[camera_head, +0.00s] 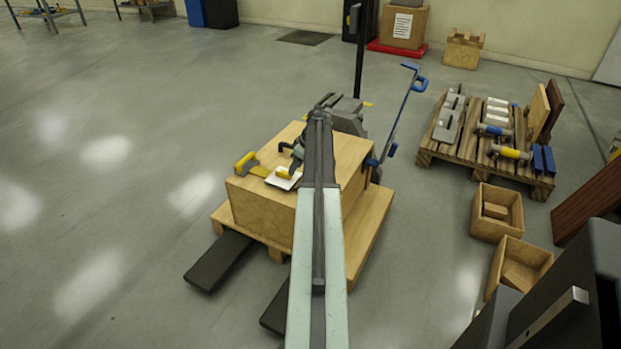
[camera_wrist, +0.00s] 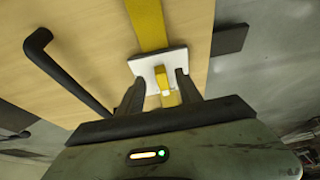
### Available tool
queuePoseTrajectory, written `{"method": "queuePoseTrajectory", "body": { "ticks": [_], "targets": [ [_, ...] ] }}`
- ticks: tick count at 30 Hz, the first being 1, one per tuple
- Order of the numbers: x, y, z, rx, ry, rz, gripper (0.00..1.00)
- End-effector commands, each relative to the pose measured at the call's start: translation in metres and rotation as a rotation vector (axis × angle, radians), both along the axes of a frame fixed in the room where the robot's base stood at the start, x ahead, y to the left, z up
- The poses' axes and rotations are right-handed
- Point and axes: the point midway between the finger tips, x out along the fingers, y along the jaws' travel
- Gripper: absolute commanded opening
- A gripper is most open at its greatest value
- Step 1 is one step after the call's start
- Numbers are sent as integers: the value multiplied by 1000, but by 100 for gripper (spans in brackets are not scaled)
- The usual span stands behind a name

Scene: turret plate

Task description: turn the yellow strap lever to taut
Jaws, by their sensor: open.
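A yellow lever (camera_wrist: 163,82) sits on a white plate (camera_wrist: 150,64) in the wrist view, with a yellow strap (camera_wrist: 147,22) running up from the plate. My gripper (camera_wrist: 160,90) is open, with one dark finger on each side of the lever; I cannot tell whether either finger touches it. In the head view the white plate (camera_head: 283,181) lies on a wooden crate (camera_head: 262,208), with the yellow lever (camera_head: 284,173) over it. My gripper (camera_head: 295,166) is at the plate, partly hidden by my arm. Another yellow piece (camera_head: 246,162) shows at the crate's left edge.
A black bent bar (camera_wrist: 62,68) rises left of the strap. The crate stands on a pallet (camera_head: 370,232) with dark forks (camera_head: 218,262) and a blue handle (camera_head: 403,110) behind. A loaded pallet (camera_head: 480,158) and open boxes (camera_head: 497,211) stand right. Floor at left is clear.

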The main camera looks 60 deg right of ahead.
Motion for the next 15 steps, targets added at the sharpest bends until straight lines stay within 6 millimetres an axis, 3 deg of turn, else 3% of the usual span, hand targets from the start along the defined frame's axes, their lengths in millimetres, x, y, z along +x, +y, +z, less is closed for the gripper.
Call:
{"method": "queuePoseTrajectory", "body": {
  "ticks": [1, 6, 15],
  "targets": [
    [3, -1, -19, 0, 0, 0, 42],
    [12, -1, -41, 1, 1, -4, 42],
    [13, -1, -40, 1, 1, -7, 42]
  ]
}}
